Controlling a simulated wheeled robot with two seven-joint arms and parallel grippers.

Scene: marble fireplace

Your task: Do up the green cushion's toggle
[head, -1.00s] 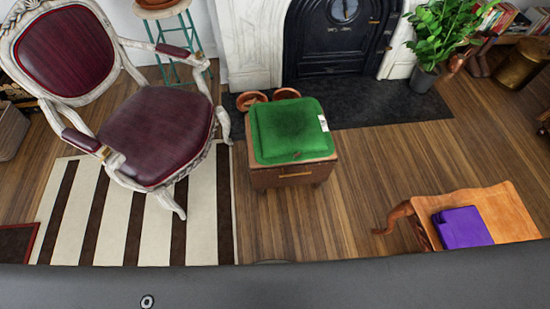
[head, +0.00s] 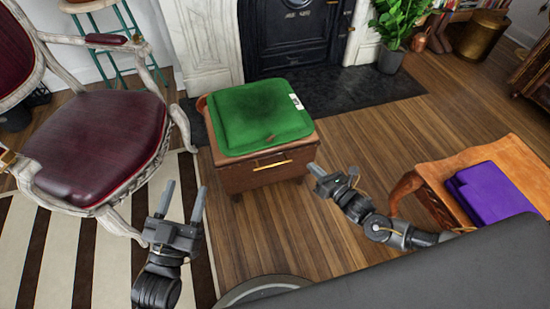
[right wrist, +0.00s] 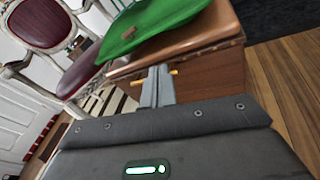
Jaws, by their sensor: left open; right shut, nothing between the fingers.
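The green cushion (head: 262,114) lies flat on a brown wooden chest. A small brown toggle (head: 270,138) shows near its front edge; I cannot tell whether it is done up. In the right wrist view the cushion (right wrist: 155,22) and the brown toggle (right wrist: 128,33) also show. My left gripper (head: 182,202) is open and empty, in front of the chest at its left. My right gripper (head: 318,172) is shut and empty, in front of the chest's right side, apart from the cushion. Its closed fingers (right wrist: 157,88) show in the right wrist view, below the cushion.
The chest (head: 255,172) has a brass handle. A red armchair (head: 102,135) stands at left on a striped rug (head: 60,240). A wooden table (head: 460,165) with a purple folded cloth (head: 490,193) stands at right. Bare floor lies between chest and table.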

